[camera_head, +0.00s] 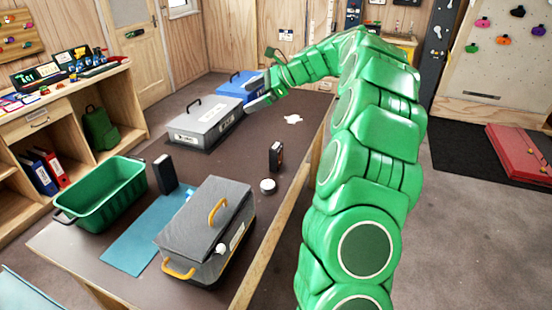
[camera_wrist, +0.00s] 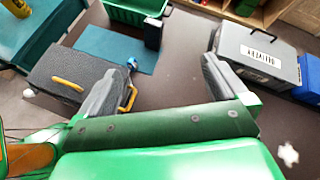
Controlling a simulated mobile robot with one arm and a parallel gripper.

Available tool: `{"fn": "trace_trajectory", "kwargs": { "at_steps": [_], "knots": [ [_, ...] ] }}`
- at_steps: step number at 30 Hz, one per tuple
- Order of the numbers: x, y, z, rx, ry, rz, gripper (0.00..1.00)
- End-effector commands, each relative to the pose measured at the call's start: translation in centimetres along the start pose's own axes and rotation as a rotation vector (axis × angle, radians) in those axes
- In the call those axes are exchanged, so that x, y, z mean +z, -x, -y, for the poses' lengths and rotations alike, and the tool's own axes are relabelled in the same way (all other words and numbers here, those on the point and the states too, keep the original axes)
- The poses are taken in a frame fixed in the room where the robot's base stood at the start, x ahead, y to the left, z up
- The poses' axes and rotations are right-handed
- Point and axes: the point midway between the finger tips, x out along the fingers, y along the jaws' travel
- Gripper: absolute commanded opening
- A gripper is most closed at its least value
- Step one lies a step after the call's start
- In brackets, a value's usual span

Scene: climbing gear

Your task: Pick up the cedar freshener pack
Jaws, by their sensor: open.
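I cannot read a label that marks the cedar freshener pack. Two small upright dark packs stand on the brown table (camera_head: 250,150). One small dark pack (camera_head: 276,156) is near the table's middle, close to its right edge; I cannot make it out in the wrist view. A taller dark pack (camera_head: 165,173) stands beside the green tub and also shows in the wrist view (camera_wrist: 153,33). My gripper (camera_head: 262,80) is above the far part of the table, near the blue box. In the wrist view my gripper (camera_wrist: 168,72) has its fingers wide apart with nothing between them.
A grey toolbox with yellow handles (camera_head: 205,225) stands at the near end, by a teal mat (camera_head: 135,250) and the green tub (camera_head: 100,200). A grey case (camera_head: 205,125) and a blue box (camera_head: 240,86) stand farther back. A round white-topped tin (camera_head: 268,186) sits near the small pack.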

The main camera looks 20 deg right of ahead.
Motion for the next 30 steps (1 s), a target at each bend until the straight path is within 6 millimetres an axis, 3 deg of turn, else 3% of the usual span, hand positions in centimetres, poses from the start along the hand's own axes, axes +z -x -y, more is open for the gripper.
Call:
{"fn": "trace_trajectory", "kwargs": {
  "at_steps": [1, 6, 12, 30],
  "knots": [
    [-1.5, 0.4, 1.2, -0.024, -0.042, 0.009, 1.00],
    [-5.5, 2.4, 4.7, -0.107, -0.170, 0.039, 1.00],
    [-9.2, 4.4, 7.3, -0.178, -0.276, 0.067, 1.00],
    [-14.5, 7.5, 10.2, -0.273, -0.418, 0.104, 1.00]
  ]
}}
